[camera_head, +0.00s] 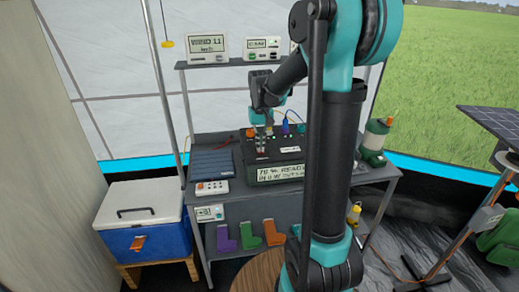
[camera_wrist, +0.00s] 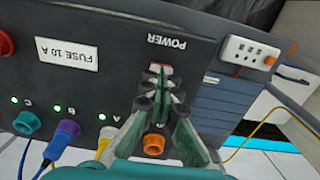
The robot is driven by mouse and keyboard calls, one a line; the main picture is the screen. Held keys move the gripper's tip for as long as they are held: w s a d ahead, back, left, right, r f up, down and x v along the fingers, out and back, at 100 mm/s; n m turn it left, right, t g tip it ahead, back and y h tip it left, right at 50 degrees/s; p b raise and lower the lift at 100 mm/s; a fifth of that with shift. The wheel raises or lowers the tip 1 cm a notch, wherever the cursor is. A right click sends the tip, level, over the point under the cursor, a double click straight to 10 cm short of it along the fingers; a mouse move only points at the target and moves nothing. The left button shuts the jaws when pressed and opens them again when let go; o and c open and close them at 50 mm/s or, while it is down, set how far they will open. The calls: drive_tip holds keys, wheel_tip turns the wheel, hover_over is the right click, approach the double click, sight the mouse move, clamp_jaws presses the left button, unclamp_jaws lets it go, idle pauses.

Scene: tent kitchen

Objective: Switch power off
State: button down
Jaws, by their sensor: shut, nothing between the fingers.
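The black power unit (camera_head: 285,149) stands on the shelf, with a lit display (camera_head: 281,173) reading about "78 % READY". In the wrist view its panel (camera_wrist: 120,75) carries the word POWER (camera_wrist: 166,42). A small red and white power switch (camera_wrist: 159,67) sits by that word, partly hidden by my fingertips. My gripper (camera_wrist: 158,88) is shut and empty, its tips right at the switch; I cannot tell whether they touch it. In the head view my gripper (camera_head: 264,143) is over the unit's left part. The switch's position is hidden.
Teal, purple and yellow plugs (camera_wrist: 68,130) with green lights and cables sit beside my gripper. An orange socket (camera_wrist: 153,145) lies between my finger linkages. A blue ribbed panel (camera_head: 212,163) and a white outlet strip (camera_head: 211,187) lie left of the unit. A green canister (camera_head: 374,138) stands right.

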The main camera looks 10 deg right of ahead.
drive_tip(key=shift+r, duration=3.45)
drive_tip(key=s+d+f+t, duration=0.2)
drive_tip(key=s+f, duration=0.6)
drive_tip(key=s, duration=0.3)
drive_tip(key=s+d+f+t, duration=0.2)
drive_tip(key=s+f, duration=0.5)
drive_tip(key=s, duration=0.4)
drive_tip(key=shift+f, duration=0.4)
